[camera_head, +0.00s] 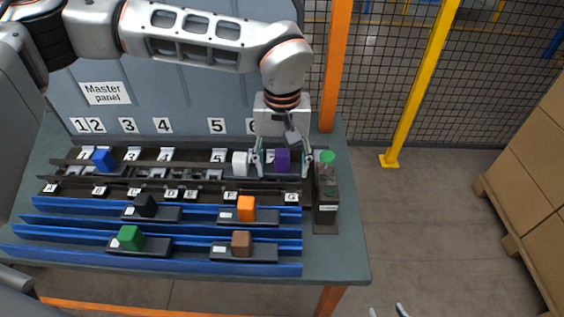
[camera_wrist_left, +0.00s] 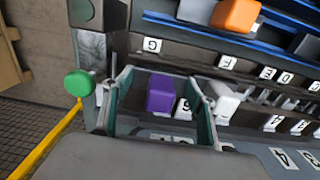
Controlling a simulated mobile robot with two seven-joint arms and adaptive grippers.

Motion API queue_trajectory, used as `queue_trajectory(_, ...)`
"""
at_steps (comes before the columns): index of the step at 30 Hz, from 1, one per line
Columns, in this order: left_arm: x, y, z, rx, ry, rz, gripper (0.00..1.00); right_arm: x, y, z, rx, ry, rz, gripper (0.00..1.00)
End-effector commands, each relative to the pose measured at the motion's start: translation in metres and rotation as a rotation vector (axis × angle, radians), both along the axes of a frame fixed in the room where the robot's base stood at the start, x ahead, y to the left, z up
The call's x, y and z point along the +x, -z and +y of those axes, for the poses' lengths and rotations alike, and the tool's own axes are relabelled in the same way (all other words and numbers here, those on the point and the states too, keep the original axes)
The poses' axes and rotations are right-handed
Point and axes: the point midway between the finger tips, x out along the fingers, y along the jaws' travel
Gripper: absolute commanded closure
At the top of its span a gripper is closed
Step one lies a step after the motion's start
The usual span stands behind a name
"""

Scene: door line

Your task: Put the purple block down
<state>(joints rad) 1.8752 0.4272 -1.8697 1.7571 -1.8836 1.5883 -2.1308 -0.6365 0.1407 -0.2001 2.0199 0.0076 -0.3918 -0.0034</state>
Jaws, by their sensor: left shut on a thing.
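The purple block (camera_head: 283,161) stands upright on a dark base at the right end of the upper dark rail on the table. My left gripper (camera_head: 283,172) reaches down over it, one finger on each side. In the left wrist view the purple block (camera_wrist_left: 160,93) is between the two fingers (camera_wrist_left: 157,115), with a gap to each. The jaws are shut on its dark base, which the fingers partly hide. I cannot tell whether the base touches the rail. Two fingertips of my right gripper (camera_head: 386,310) show at the bottom edge, apart and empty.
A white block (camera_head: 240,163) stands just left of the left gripper, a blue block (camera_head: 103,160) further left. Black, orange (camera_head: 246,208), green and brown blocks sit on blue rails (camera_head: 60,232) nearer. A green-knobbed post (camera_head: 326,160) is close on the right. A numbered panel stands behind.

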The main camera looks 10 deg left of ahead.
Motion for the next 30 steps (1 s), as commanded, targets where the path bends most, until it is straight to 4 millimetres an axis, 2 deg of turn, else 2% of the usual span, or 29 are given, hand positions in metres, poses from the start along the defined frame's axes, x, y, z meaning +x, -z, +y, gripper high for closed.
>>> queue_trajectory(2, -0.001, 0.002, 0.001, 0.003, 0.0, 0.003, 0.73, 0.001, 0.0, 0.0, -0.001, 0.0, -0.002, 0.6)
queue_trajectory(3, -0.001, 0.003, 0.001, 0.003, 0.0, 0.004, 0.38, 0.002, -0.001, 0.0, 0.0, 0.0, -0.003, 0.6)
queue_trajectory(5, -0.001, 0.003, 0.001, 0.003, 0.0, 0.005, 0.27, 0.003, -0.001, 0.0, 0.0, 0.0, -0.005, 0.6)
queue_trajectory(13, -0.001, 0.002, 0.001, 0.003, 0.0, 0.003, 0.27, 0.01, -0.005, 0.0, -0.001, 0.001, -0.016, 0.6)
queue_trajectory(17, 0.0, -0.007, 0.001, 0.001, 0.0, 0.0, 0.27, 0.009, -0.005, -0.001, 0.0, 0.001, -0.017, 0.6)
queue_trajectory(20, 0.0, -0.024, 0.001, 0.0, -0.001, -0.002, 0.27, 0.009, -0.007, -0.001, 0.0, 0.001, -0.017, 0.6)
queue_trajectory(30, 0.0, -0.095, 0.001, 0.002, -0.001, -0.003, 0.27, 0.001, -0.008, 0.0, 0.006, 0.004, -0.002, 0.6)
